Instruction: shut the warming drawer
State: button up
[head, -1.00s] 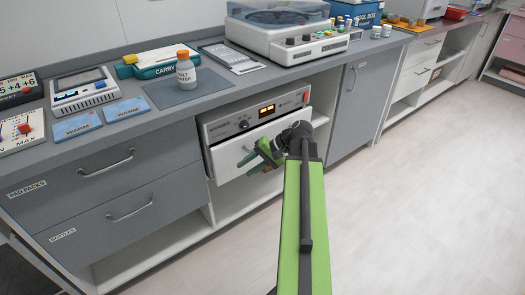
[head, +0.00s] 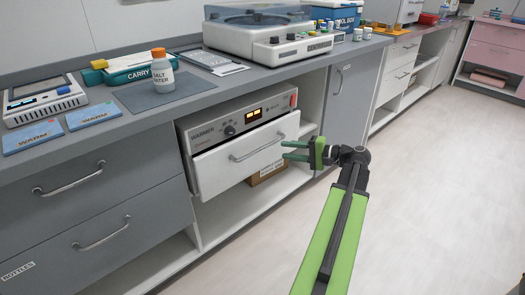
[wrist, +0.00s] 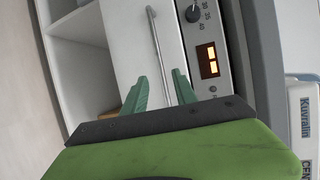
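The warming drawer (head: 215,166) has a white front with a bar handle (head: 258,148). It sits below the warmer's control panel (head: 225,122), under the counter. Its front stands out a little from the panel, so it looks partly open. My gripper (head: 285,150) is at the drawer's right end in the head view, fingers apart and empty. Whether it touches the front I cannot tell. In the wrist view my gripper (wrist: 159,83) points at the drawer front (wrist: 118,45), with the handle (wrist: 158,48) and lit display (wrist: 208,61) ahead.
A box (head: 268,172) stands on the open shelf below the drawer. Grey drawers (head: 85,190) are to the left and a grey cupboard door (head: 350,105) to the right. The counter above holds a salt water bottle (head: 162,75) and devices. The floor (head: 440,170) at right is clear.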

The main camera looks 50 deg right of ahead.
aim_at(265, 148)
jog(key=b+x, duration=0.1)
jog(key=x, duration=0.9)
jog(key=shift+w+a+f, duration=0.1)
jog(key=shift+w+a, duration=0.05)
jog(key=shift+w, duration=0.05)
grip_shut()
dwell(0.9)
